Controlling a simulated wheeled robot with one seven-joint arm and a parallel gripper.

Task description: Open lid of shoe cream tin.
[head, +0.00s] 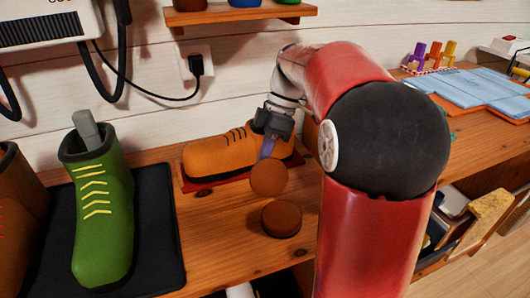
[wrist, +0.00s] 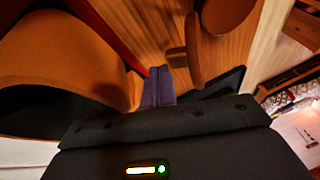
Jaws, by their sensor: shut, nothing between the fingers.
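The brown shoe cream tin shows as two round parts in the head view. Its base (head: 281,220) sits on the wooden bench, and its lid (head: 268,178) stands raised behind the base, face showing. In the wrist view the lid (wrist: 193,50) is seen nearly edge-on, with a small tab (wrist: 176,58) on its outer side, and the base (wrist: 228,14) is cut by the top edge. My gripper (head: 266,150) has purple fingers (wrist: 158,86), shut and empty, just behind the lid on the tab side. I cannot tell whether they touch it.
An orange shoe (head: 215,155) on a red mat (head: 213,184) lies close beside my gripper. A green boot (head: 103,225) stands on a black mat (head: 160,225) at left. A wall shelf (head: 240,14) hangs above. Bare bench (head: 225,255) shows left of the tin.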

